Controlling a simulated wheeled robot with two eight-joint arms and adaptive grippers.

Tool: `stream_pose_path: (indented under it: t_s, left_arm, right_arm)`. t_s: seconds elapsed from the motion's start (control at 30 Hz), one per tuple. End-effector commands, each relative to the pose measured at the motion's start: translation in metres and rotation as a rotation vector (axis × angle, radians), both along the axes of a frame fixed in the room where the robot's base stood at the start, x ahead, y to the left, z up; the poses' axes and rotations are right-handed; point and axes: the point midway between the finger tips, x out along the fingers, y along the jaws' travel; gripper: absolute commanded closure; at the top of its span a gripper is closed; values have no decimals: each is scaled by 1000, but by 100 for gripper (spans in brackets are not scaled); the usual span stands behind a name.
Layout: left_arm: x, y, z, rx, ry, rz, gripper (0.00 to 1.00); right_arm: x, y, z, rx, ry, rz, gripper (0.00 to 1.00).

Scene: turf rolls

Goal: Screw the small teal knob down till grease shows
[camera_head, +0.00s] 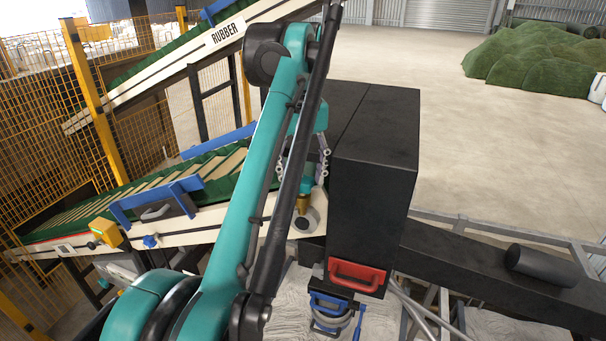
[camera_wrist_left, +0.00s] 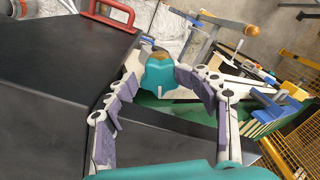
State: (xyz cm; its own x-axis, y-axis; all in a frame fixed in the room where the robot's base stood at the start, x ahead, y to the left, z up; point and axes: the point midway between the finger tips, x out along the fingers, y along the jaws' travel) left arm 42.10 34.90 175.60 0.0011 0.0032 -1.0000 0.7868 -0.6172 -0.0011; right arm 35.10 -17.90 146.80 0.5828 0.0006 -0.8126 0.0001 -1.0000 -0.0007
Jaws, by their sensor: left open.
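The small teal knob (camera_wrist_left: 158,72) shows in the left wrist view between the tips of my left gripper (camera_wrist_left: 157,84). The gripper is open, with one grey-purple padded finger on each side of the knob. I cannot tell whether either finger touches it. In the head view my left gripper (camera_head: 305,176) points down beside the black housing, and the teal knob (camera_head: 306,186) sits just below it on a brass-coloured body (camera_head: 303,204). My teal arm hides part of this area. I cannot make out grease at this size. My right gripper is not in view.
The tall black housing (camera_head: 374,180) stands close to the right of the gripper, with a red handle (camera_head: 357,276) low on it. A green conveyor (camera_head: 150,189) with slats and a blue bracket (camera_head: 157,201) lies to the left. Yellow mesh fencing (camera_head: 40,130) stands farther left.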

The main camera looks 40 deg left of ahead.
Motion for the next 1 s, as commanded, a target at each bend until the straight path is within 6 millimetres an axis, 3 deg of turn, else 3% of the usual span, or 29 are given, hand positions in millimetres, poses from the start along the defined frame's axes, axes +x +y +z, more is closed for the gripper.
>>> stream_pose_path:
  t_s: [0.33,0.5,0.53,1.0]
  left_arm:
    - [1,-1,-5,-3,-1,-2,51]
    - [0,-1,-4,-3,0,-2,96]
    - [0,-1,-4,-2,0,-2,100]
    - [-3,1,-3,2,6,-11,100]
  right_arm:
    - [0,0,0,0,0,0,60]
    - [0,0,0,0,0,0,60]
    - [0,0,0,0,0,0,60]
    - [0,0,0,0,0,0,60]
